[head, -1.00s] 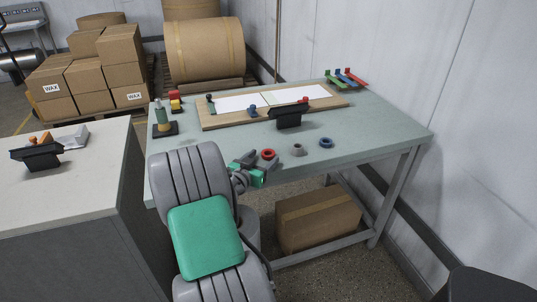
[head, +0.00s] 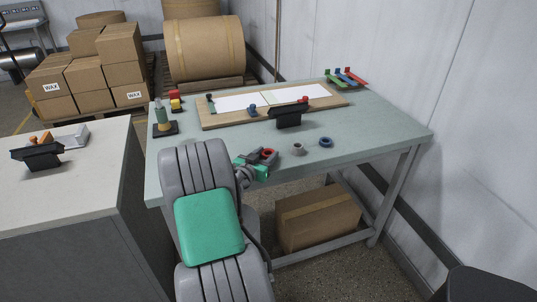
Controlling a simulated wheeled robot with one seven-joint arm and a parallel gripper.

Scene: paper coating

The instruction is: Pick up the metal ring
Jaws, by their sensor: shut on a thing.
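A grey ring (head: 298,149), the one that looks like bare metal, lies on the green table (head: 385,140) near its front edge. A red ring (head: 268,153) is to its left and a blue ring (head: 326,142) to its right. My gripper (head: 266,155) is at the table's front edge, shut on the red ring, with its dark fingers on either side of it. The grey ring stands apart from my gripper, just to the right. The fingers partly hide the red ring, and I cannot tell whether it is off the table.
A wooden board with white sheets (head: 202,119) lies behind the rings, with a black holder (head: 288,116) at its front edge. A dark stand with a bottle (head: 165,128) is at the left. The table's right front is clear. A wall (head: 460,110) borders the right.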

